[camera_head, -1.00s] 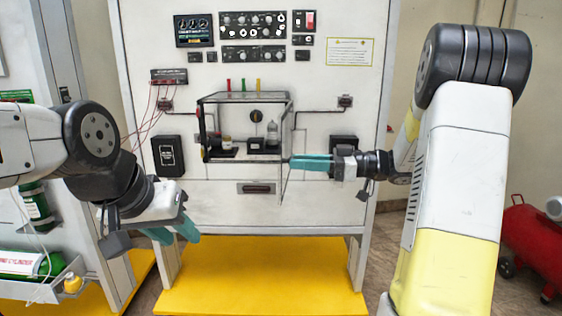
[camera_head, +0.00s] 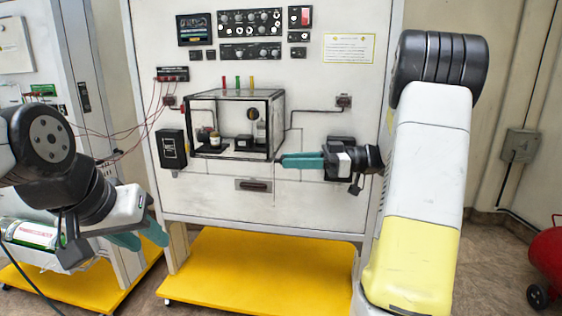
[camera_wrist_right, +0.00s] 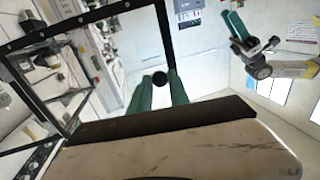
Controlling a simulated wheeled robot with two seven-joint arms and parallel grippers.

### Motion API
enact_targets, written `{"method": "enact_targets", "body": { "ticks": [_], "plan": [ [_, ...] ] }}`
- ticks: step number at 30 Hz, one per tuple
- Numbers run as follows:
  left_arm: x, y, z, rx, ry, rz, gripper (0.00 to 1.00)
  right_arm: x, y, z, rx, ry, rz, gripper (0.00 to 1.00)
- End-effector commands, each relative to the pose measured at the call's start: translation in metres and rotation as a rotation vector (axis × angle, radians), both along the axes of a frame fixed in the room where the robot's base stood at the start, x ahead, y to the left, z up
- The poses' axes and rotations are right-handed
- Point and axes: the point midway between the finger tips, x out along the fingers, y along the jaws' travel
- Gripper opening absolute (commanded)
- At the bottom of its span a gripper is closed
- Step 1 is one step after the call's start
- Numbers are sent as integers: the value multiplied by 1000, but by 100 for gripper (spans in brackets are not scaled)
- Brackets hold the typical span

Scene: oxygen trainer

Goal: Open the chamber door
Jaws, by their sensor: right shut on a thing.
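The clear chamber (camera_head: 190,115) with a black frame is mounted on the front of the white panel. Its front looks open to view; a thin clear edge hangs below its right side, and I cannot tell how far the door is swung. My right gripper (camera_head: 284,161) is at the chamber's lower right edge. In the right wrist view, its teal fingers (camera_wrist_right: 159,92) are shut around a black round knob (camera_wrist_right: 159,77) beside a black frame bar. My left gripper (camera_head: 141,238) hangs at lower left, fingers apart and empty, away from the chamber.
Small items stand inside the chamber. A black box (camera_head: 172,149) is at its left and a drawer-like handle (camera_head: 253,185) below it. Red wires run at the left. A yellow base (camera_head: 260,275) lies below the panel. A red tank (camera_head: 547,260) stands at far right.

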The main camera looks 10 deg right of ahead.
Motion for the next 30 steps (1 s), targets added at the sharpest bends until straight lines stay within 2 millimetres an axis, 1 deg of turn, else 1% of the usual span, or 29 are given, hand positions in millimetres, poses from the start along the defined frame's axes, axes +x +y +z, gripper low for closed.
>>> {"method": "enact_targets", "body": {
  "ticks": [8, 9, 11, 12, 20, 23, 26, 30],
  "plan": [
    [0, 0, 0, 0, 0, 0, 36, 0, 0, 1, 1, -2, 0, 0],
    [0, 0, 0, 0, 0, 0, 36, 0, 0, 1, 1, -2, 0, 30],
    [0, 0, 0, 0, 0, 0, 36, 0, 0, 1, 1, -2, 0, 42],
    [0, 0, 0, 0, 0, 0, 36, 0, 0, 1, 1, -2, 0, 43],
    [0, 0, 0, 0, 0, 0, 36, 0, 0, 0, 0, -1, -1, 43],
    [0, 0, 0, 0, 0, 0, 36, 0, -6, 0, 0, 0, -2, 43],
    [0, 0, 0, 0, 0, 0, 36, -2, -20, 0, 0, -1, -5, 43],
    [0, 0, 0, 0, 0, 0, 36, -5, -45, 0, -1, -1, -5, 43]
  ]
}}
